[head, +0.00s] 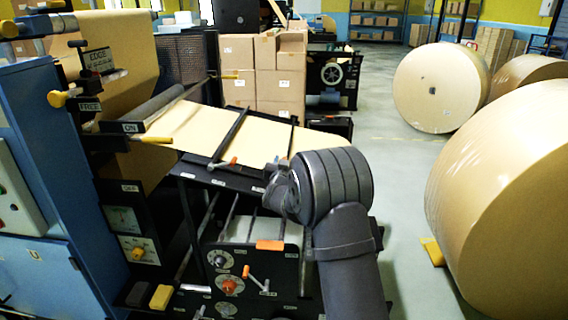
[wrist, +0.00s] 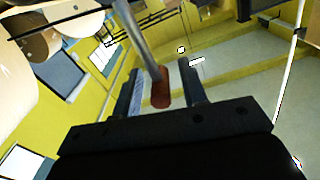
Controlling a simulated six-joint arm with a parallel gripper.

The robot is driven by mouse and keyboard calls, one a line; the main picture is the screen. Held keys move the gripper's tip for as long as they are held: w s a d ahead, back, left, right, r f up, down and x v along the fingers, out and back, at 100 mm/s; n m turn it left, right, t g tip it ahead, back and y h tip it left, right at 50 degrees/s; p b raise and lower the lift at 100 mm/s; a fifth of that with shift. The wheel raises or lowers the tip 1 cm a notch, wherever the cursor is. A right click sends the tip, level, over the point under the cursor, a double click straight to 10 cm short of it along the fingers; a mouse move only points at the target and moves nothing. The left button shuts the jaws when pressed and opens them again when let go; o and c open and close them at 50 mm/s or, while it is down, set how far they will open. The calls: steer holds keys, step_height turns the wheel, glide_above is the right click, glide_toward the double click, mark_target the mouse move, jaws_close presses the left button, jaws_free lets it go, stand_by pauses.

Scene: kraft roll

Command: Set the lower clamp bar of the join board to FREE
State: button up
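The join board (head: 205,173) is a black tilted plate under the brown paper web, with small white labels too small to read. Two dark clamp bars cross the paper: a left one (head: 231,138) and a right one (head: 293,137). My arm hides the right bar's near end. My gripper (head: 272,174) is beside that end, its fingers mostly hidden in the head view. In the wrist view my gripper (wrist: 160,90) is open, with a red-brown handle (wrist: 160,89) on a grey rod between its fingers, gaps showing both sides.
Below the board is a black panel (head: 240,262) with knobs and an orange-handled crank (head: 257,278). A blue cabinet (head: 60,180) stands at left. Large kraft rolls (head: 505,200) stand at right, and stacked cartons (head: 265,75) behind. The floor between is clear.

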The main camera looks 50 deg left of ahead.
jaws_close()
steer(key=w+d+m, duration=0.2)
steer(key=m, duration=0.1)
steer(key=shift+f+m, duration=0.3)
steer(key=w+d+f+m, duration=0.3)
steer(key=f+m, duration=0.2)
steer(key=m, duration=0.4)
steer(key=shift+w+d+f, duration=0.35)
steer(key=shift+d, duration=0.05)
steer(key=shift+f, duration=0.1)
stand_by(0.5)
